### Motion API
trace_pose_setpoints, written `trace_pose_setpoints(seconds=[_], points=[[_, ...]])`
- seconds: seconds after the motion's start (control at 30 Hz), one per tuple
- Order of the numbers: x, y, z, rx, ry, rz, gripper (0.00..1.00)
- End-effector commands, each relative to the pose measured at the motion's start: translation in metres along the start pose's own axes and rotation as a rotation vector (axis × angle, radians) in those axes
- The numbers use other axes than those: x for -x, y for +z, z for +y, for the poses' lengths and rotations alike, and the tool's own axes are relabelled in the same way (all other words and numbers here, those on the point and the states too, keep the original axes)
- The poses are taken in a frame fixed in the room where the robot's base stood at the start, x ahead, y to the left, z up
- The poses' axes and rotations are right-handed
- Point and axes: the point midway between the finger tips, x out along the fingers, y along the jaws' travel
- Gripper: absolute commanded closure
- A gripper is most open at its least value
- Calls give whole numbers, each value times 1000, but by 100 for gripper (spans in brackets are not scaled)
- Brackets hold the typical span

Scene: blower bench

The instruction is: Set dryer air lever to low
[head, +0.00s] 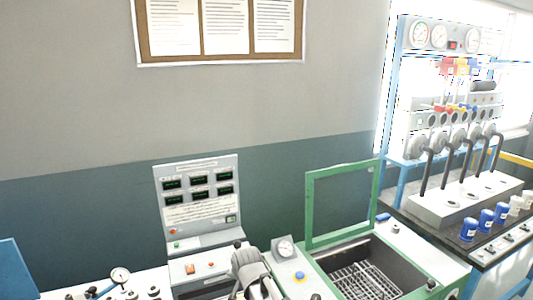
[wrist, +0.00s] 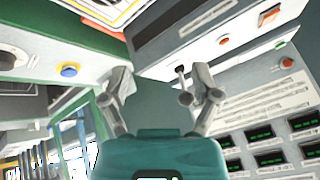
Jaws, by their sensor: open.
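My gripper (head: 255,270) is low in the middle of the head view, in front of the white control console (head: 205,262). In the wrist view its two fingers stand apart, with an empty gap (wrist: 158,88) between them. A small dark-tipped lever (wrist: 181,74) stands on the white console close beside the right finger. The finger partly overlaps the lever; contact cannot be told. Its dark tip seems to show just above my gripper in the head view (head: 238,244). No low mark is readable, and the lever's setting cannot be told.
A display panel (head: 197,200) rises behind the console. An orange switch (head: 190,268) is left of my gripper; a gauge (head: 285,248) and blue button (head: 299,276) are right. An open green-framed lid (head: 311,210) stands over a wire basket (head: 365,282). A bench with pipes stands far right.

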Motion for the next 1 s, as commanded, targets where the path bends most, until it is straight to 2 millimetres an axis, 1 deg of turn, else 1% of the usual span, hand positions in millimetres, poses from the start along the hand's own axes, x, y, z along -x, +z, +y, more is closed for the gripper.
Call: trace_pose_setpoints(seconds=[0.27, 0.37, 0.47, 0.67, 0.7, 0.8, 0.9, 1.0], points=[[8, 3, 42, 29, 56, -46, 20], [12, 5, 61, 45, 82, -72, 20], [18, 8, 86, 63, 112, -106, 20], [40, 24, 155, 112, 187, -218, 20], [45, 28, 169, 122, 199, -244, 20], [58, 40, 201, 148, 224, -313, 20], [71, 51, 229, 168, 240, -377, 20], [82, 61, 250, 186, 246, -430, 20]])
